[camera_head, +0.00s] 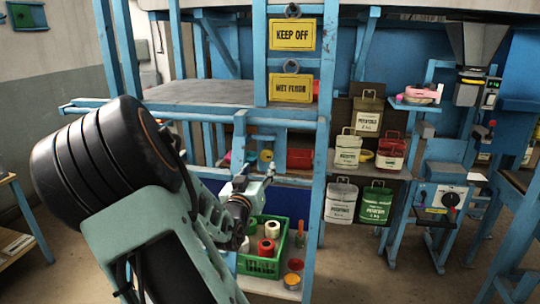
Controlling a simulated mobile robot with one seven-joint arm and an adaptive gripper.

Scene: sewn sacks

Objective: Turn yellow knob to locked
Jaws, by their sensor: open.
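A small round yellow knob (266,156) shows on the blue frame, left of the tall blue post and below the grey shelf. Its lock marking is too small to read. My arm reaches in from the bottom left, and my gripper (262,178) is just below and slightly left of the knob in the picture. The gripper is open, with nothing seen between its fingers. It appears apart from the knob, though the depth between them is hard to judge. My forearm hides part of the lower frame.
A green crate (258,268) with thread cones stands below my gripper. Yellow signs (292,35) hang on the blue ladder frame. A control box with a dark knob (451,199) stands farther right. Blue bars surround the yellow knob closely.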

